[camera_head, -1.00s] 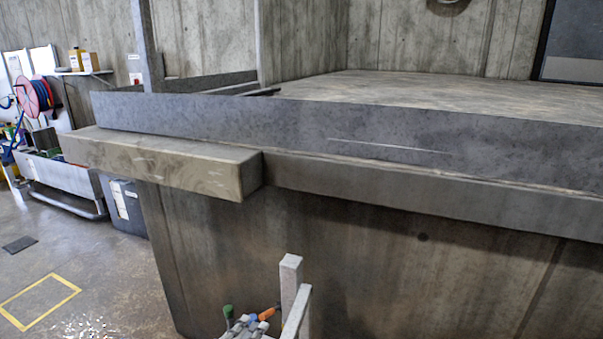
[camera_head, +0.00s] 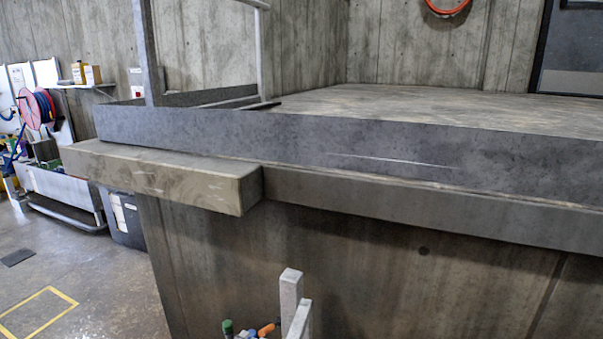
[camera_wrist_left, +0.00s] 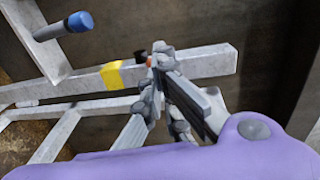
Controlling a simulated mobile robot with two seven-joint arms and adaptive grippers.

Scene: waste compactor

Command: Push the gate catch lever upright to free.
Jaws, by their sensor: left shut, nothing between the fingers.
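In the left wrist view, my left gripper (camera_wrist_left: 160,62) is shut and empty, over a grey metal rail (camera_wrist_left: 215,62) with a yellow band. Its fingertips overlap the rail in the picture; I cannot tell whether they touch it. A small orange-red part shows beside the fingertips. A grey peg with a blue end (camera_wrist_left: 78,22) sticks out at the upper left. In the head view, a green-tipped part (camera_head: 228,327) and an orange part (camera_head: 268,329) show at the bottom edge, beside a grey upright post (camera_head: 291,298). I cannot tell which piece is the gate catch lever. My right gripper is out of view.
A concrete platform with a grey metal curb (camera_head: 350,150) spans the head view. A beige beam (camera_head: 160,180) juts out along its front left. A hose reel (camera_head: 38,108) and a dark bin (camera_head: 127,220) stand at the left.

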